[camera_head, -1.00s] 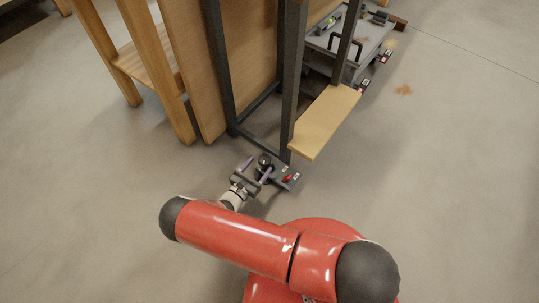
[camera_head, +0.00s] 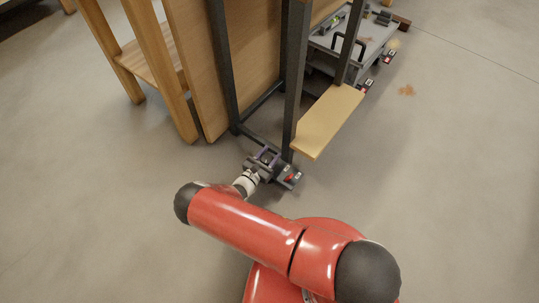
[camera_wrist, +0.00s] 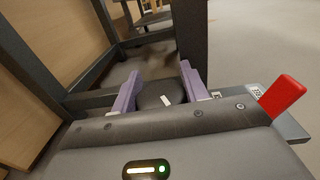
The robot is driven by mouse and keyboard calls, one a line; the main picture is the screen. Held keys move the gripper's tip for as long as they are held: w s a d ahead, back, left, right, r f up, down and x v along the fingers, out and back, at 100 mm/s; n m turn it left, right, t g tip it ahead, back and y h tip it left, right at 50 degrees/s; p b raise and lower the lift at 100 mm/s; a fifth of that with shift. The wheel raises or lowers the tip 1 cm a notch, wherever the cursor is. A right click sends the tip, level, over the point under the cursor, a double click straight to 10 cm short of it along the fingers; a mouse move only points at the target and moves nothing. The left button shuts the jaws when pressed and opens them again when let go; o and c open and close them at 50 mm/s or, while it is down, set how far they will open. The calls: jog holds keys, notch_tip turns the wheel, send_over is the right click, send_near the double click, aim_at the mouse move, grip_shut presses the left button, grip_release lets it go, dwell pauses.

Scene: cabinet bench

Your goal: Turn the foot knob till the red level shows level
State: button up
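A dark round foot knob (camera_wrist: 154,94) with a white mark on top sits low by the frame's leg. My gripper (camera_head: 268,156) is at the knob, its purple fingers (camera_wrist: 160,88) on either side of it. The fingers look open, with a small gap at the right finger; contact at the left one is unclear. A red piece (camera_wrist: 284,96) stands to the right of the knob, beside a white label. It also shows in the head view (camera_head: 290,178). I cannot tell its tilt or whether it is the red level.
The dark frame leg (camera_head: 294,85) rises just behind the knob. A wooden board (camera_head: 328,122) juts out to its right. A grey cart (camera_head: 350,48) with a green-vialed level (camera_head: 332,20) stands behind.

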jog(key=shift+c, duration=1.3)
jog(key=shift+f+m+g+h+b, duration=0.2)
jog(key=shift+m+g+h+b, duration=0.1)
jog(key=shift+b, duration=0.45)
jog(key=m+g+h+b, duration=0.1)
jog(key=b, duration=0.1)
jog(key=g+h+b, duration=0.1)
jog(key=shift+s+d+f+m+b, duration=0.1)
jog(key=shift+d+f+m+b, duration=0.1)
jog(key=shift+m+b, duration=0.2)
jog(key=m+g+h+b, duration=0.1)
jog(key=g+h+b, duration=0.1)
jog(key=shift+s+m+b, duration=0.1)
jog(key=shift+m+b, duration=0.25)
jog(key=shift+m, duration=0.05)
jog(key=m+g, duration=0.1)
jog(key=m+g+h+b, duration=0.1)
jog(key=g, duration=0.1)
jog(key=m+g+h, duration=0.1)
jog(key=g, duration=0.1)
jog(key=shift+s+d+r+m+b, duration=0.2)
jog(key=shift+s+r+m+b, duration=0.05)
jog(key=shift+r+m+b, duration=0.05)
jog(key=shift+s+m+g+h, duration=0.25)
jog(key=shift+m+g, duration=1)
jog(key=shift+g, duration=0.75)
jog(key=shift+s+m+g+h, duration=0.15)
jog(key=shift+s+m+g, duration=0.1)
jog(key=shift+m+g, duration=1.4)
